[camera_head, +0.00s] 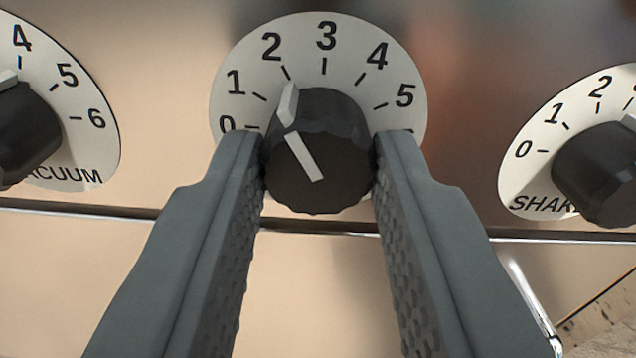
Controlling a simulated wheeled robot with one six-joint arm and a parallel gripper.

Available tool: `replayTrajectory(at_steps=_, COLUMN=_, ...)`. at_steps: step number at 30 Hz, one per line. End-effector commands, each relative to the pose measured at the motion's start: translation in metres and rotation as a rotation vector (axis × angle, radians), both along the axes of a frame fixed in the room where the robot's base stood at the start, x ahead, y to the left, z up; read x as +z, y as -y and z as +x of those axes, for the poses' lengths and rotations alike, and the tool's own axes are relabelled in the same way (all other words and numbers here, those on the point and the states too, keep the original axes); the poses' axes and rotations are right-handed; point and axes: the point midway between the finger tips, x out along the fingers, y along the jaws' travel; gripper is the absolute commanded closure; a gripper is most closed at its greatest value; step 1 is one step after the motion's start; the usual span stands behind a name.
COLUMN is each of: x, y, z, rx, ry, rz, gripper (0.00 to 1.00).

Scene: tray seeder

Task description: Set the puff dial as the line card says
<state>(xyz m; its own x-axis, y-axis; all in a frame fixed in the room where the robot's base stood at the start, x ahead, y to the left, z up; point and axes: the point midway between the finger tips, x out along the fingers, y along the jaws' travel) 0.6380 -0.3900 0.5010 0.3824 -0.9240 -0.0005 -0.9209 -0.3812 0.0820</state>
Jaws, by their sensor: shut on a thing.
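A black faceted knob (320,165) with a white pointer stands in the middle of a round white dial plate (322,75). The numbers 0 to 5 show on the plate. The white pointer (288,104) points up and left, at about the tick of the 2. My gripper (320,148) has one grey finger on each side of this knob and is shut on it. The lower part of the plate, where a name could stand, is hidden by the knob and fingers, so I cannot read which dial this is. No line card is in view.
A VACUUM dial (92,145) with a black knob (22,130) is cut by the left edge. A dial lettered "SHAK" (535,165), with its own black knob (605,172), is at the right. The metal panel (165,60) between the dials is clear.

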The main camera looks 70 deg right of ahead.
Motion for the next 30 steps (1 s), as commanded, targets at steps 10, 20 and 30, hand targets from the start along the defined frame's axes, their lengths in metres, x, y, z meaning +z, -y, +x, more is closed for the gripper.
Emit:
replayTrajectory(at_steps=10, x=0.0001, y=0.0, z=-0.0002, rx=0.0, ry=-0.14, rz=-0.058, gripper=0.94)
replayTrajectory(at_steps=20, x=0.0002, y=-0.0001, z=-0.0003, rx=0.0, ry=-0.345, rz=-0.143, gripper=0.94)
replayTrajectory(at_steps=30, x=0.0003, y=-0.0001, z=-0.0003, rx=0.001, ry=-0.462, rz=-0.191, gripper=0.94)
